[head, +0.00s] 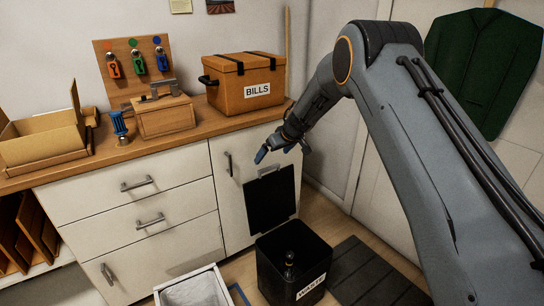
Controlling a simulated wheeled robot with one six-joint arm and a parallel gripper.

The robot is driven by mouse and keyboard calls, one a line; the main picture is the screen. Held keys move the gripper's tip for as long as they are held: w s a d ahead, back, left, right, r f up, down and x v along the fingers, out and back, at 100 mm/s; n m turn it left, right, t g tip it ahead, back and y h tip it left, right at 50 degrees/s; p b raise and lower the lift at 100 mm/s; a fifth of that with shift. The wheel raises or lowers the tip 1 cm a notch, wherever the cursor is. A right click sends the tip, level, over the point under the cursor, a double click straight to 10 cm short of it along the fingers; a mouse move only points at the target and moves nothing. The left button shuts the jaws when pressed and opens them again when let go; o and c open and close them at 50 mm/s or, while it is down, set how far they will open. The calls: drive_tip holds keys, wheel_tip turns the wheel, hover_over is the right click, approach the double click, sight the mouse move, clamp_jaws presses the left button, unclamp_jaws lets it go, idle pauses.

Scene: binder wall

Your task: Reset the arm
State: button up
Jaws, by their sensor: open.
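My gripper (281,145) is at the end of my arm, in front of the cabinet door and just below the counter edge. Its fingers are apart and I see nothing between them. It is above the black bin marked WASTE (262,284), whose lid (270,203) stands open against the cabinet. A dark bottle-like object (290,267) stands inside the bin. My arm comes in from the right side and hides part of the wall and door behind it.
The wooden counter (195,142) bears an orange box marked BILLS (240,84), a small wooden box (166,116), a key board (112,90), a blue stamp (119,126) and an open cardboard box (42,140). A white-rimmed container (168,286) and dark mat (375,275) are on the floor.

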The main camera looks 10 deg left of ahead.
drive_tip(key=s+d+r+m+t+h+p, duration=0.1)
drive_tip(key=s+d+r+m+t+h, duration=0.15)
drive_tip(key=d+r, duration=0.85)
drive_tip(key=s+d+r+m+h+p, duration=0.1)
drive_tip(key=s+d+r+m+h, duration=0.2)
drive_tip(key=s+d, duration=0.7)
drive_tip(key=s+d+m+g, duration=0.1)
drive_tip(key=s+d+g, duration=0.1)
drive_tip(key=s+d, duration=0.6)
drive_tip(key=s+f+m+g+p, duration=0.1)
drive_tip(key=s+g, duration=0.5)
drive_tip(key=s, duration=2.5)
drive_tip(key=shift+s+d+f+m+p, duration=0.25)
drive_tip(key=shift+f+m+p, duration=0.2)
drive_tip(key=shift+p, duration=0.15)
drive_tip(key=shift+w+y, duration=0.1)
drive_tip(key=shift+y, duration=0.15)
